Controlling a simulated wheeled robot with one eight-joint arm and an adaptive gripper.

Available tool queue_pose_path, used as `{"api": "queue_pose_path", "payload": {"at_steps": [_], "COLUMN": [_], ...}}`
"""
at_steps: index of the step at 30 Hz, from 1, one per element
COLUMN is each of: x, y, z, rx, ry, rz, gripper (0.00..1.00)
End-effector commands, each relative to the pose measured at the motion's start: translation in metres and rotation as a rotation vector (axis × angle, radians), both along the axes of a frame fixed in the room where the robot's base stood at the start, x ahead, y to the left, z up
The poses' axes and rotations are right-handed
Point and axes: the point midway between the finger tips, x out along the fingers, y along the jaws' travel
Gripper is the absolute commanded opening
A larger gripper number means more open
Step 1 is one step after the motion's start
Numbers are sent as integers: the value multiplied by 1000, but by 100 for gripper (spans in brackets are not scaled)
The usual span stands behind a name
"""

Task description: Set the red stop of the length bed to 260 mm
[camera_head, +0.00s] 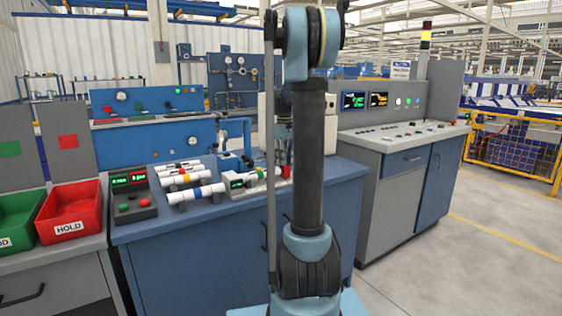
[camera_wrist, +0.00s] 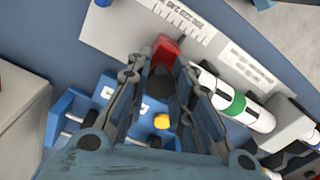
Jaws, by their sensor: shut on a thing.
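The red stop (camera_wrist: 166,52) is at the top centre of the wrist view, beside a printed scale on the pale grey plate of the length bed (camera_wrist: 105,28). My gripper (camera_wrist: 160,70) has its two dark fingers on either side of the red stop and is shut on it. The scale figures are too small to read for certain. A white pipe with a green band (camera_wrist: 237,104) lies just right of the fingers, up against a light grey block. In the head view, my arm hides much of the gripper, and a bit of red (camera_head: 286,171) shows beside it.
White pipes with coloured bands (camera_head: 195,192) lie on the blue bench, left of the bed. A button box (camera_head: 133,207) and a red HOLD bin (camera_head: 70,211) stand farther left. A blue fixture with a yellow knob (camera_wrist: 161,121) sits below my fingers in the wrist view.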

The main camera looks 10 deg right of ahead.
Motion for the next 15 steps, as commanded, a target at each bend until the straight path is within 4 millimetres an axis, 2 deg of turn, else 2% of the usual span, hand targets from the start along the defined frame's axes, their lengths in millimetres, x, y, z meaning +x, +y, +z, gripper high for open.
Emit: {"api": "queue_pose_path", "payload": {"at_steps": [1,6,9,15], "x": [4,15,19,21], "y": [-11,-40,-50,-55], "z": [0,0,0,0], "rx": [-2,-2,-2,-3], "ry": [-1,0,-1,-2], "rz": [-5,-4,-4,-2], "gripper": [0,0,0,0]}}
